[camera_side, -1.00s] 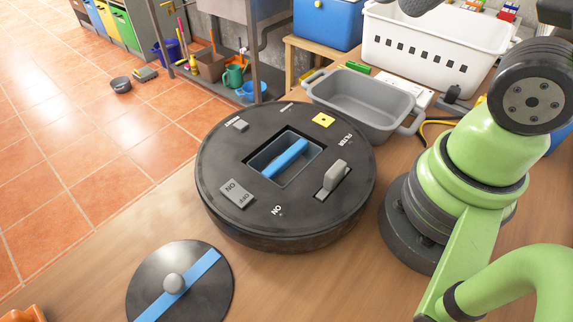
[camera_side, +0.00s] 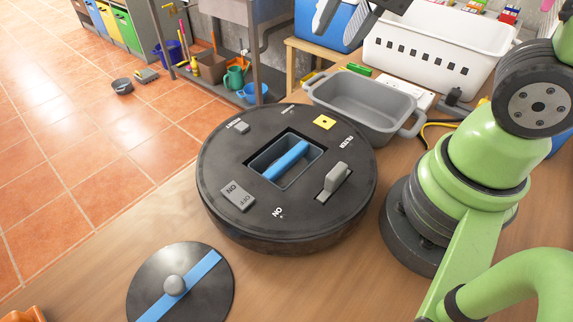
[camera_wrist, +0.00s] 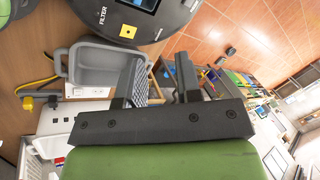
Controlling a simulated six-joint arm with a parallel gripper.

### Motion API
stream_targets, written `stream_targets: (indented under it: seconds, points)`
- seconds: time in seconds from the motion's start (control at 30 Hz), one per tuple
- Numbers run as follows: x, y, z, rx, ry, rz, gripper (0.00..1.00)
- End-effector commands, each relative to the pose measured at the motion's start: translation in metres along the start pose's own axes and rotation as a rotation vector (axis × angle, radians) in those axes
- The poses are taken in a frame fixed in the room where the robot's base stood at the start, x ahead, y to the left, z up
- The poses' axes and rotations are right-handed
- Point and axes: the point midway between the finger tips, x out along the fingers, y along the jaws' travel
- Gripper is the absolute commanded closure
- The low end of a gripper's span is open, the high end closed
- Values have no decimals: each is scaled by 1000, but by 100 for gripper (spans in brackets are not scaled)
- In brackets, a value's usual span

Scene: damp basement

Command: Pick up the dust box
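The dust box (camera_side: 261,161) is a grey bin with a blue handle (camera_side: 287,159), seated in the square recess of the round black robot vacuum (camera_side: 225,150). In the wrist view only a bluish edge of the recess area shows at the top of the vacuum (camera_wrist: 125,31). My gripper (camera_side: 340,20) is at the top of the side view, above and behind the vacuum, near the blue cooler. In the wrist view my gripper (camera_wrist: 160,76) has its two fingers apart with nothing between them. It is well away from the dust box.
A round black lid (camera_side: 205,292) with a blue stripe lies on the table in front. An empty grey tub (camera_side: 365,97) stands behind the vacuum, with a white basket (camera_side: 432,62) and a blue cooler (camera_side: 318,22) farther back. Bare wood lies left of the vacuum.

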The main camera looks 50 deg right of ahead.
Motion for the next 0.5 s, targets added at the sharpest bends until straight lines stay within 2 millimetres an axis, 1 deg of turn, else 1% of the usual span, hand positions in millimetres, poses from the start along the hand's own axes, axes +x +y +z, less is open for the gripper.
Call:
stream_targets:
  seconds: [0.03,0.17,0.2,0.3,0.4,0.5]
  points:
    - [18,-4,-1,79,-25,55,68]
    - [62,-11,-1,301,-47,176,68]
    - [75,-12,0,364,-47,211,68]
    - [105,-10,4,499,-37,287,68]
    - [127,-8,9,596,-21,341,68]
    - [139,-6,12,655,-9,371,68]
